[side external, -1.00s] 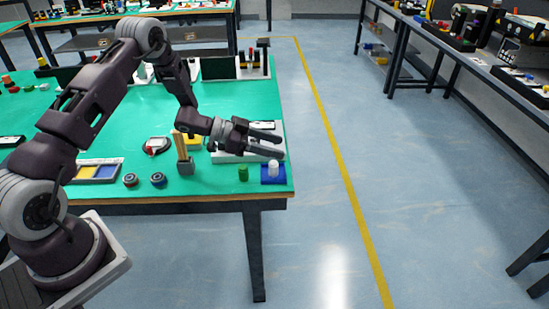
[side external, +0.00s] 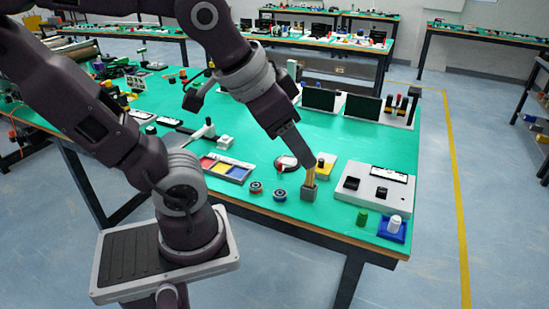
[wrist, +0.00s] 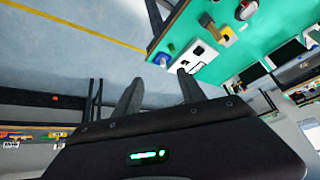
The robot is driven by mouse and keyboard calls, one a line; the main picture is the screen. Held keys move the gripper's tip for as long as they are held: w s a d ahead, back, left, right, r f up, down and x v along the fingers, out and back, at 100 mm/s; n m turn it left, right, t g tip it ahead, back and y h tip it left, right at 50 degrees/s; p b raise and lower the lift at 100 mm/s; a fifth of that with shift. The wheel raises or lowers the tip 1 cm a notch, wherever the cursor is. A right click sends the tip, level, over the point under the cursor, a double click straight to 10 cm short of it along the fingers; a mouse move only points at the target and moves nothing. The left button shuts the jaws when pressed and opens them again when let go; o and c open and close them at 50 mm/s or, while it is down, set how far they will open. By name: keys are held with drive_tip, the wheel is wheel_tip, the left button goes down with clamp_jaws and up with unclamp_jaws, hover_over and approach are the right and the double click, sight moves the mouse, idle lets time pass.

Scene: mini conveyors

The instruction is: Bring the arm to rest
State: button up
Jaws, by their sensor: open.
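My gripper (side external: 301,150) hangs from the upper left in the side external view, its fingers slanting down and to the right above the green table. In the wrist view my gripper (wrist: 158,78) shows two dark fingers spread apart with nothing between them. The fingers are seen edge-on in the side external view. They appear in line with an upright wooden piece in a grey holder (side external: 309,192), but I cannot tell how far apart they are. A white cylinder (side external: 395,222) stands on a blue block (side external: 391,236), right of the gripper.
A grey panel with black parts (side external: 381,200), a green cylinder (side external: 361,217), a yellow block (side external: 326,174), two dark round parts and a colored tray (side external: 223,167) lie on the green table (side external: 250,222). Black screens stand behind. Floor is clear to the right.

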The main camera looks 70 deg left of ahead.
drive_tip(key=shift+g+h, duration=0.4)
drive_tip(key=s, duration=0.1)
drive_tip(key=s+d, duration=0.1)
drive_tip(key=s, duration=0.1)
drive_tip(key=s+d+f, duration=0.1)
drive_tip(key=shift+s, duration=0.2)
idle(0.5)
